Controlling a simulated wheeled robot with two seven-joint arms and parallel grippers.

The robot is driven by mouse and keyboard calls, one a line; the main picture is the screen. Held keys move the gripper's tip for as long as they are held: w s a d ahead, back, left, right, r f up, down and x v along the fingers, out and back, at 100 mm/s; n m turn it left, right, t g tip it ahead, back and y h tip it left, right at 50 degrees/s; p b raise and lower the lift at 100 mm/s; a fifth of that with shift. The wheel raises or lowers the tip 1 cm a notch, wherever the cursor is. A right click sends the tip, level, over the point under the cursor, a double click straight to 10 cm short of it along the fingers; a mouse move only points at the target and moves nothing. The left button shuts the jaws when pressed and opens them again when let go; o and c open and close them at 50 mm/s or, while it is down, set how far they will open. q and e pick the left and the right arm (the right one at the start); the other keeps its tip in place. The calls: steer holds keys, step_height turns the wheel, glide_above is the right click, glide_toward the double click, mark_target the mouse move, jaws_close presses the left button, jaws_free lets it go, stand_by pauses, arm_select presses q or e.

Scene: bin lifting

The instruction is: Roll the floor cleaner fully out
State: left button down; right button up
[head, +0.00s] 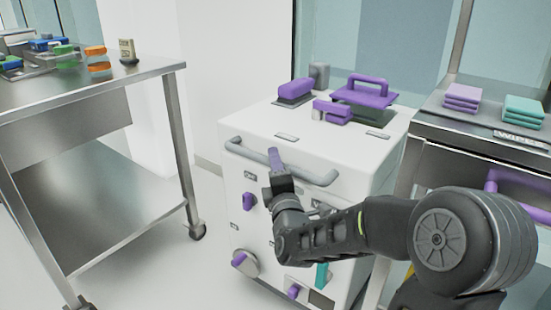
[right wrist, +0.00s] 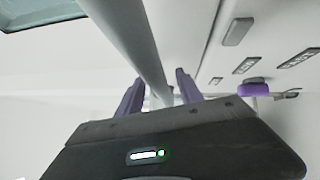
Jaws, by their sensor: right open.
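The floor cleaner (head: 350,165) is a white box-shaped machine with purple parts, upright on the floor in the middle of the head view. A grey bar handle (head: 318,179) runs across the top of its front; the bar also crosses the right wrist view (right wrist: 133,38). My right gripper (head: 275,158) is at the middle of this handle. Its purple fingers (right wrist: 158,92) are open, one on each side of the bar. I cannot tell whether they touch it. My right arm hides part of the cleaner's front. My left gripper is not in view.
A steel wheeled table (head: 90,95) stands to the left, with small coloured items on top. A cart (head: 470,135) with purple and teal wipes stands close on the cleaner's right. Bare floor (head: 205,265) lies between the table and the cleaner. Walls are behind.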

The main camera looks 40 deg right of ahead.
steer(key=shift+c, duration=0.4)
jaws_close()
stand_by(1.0)
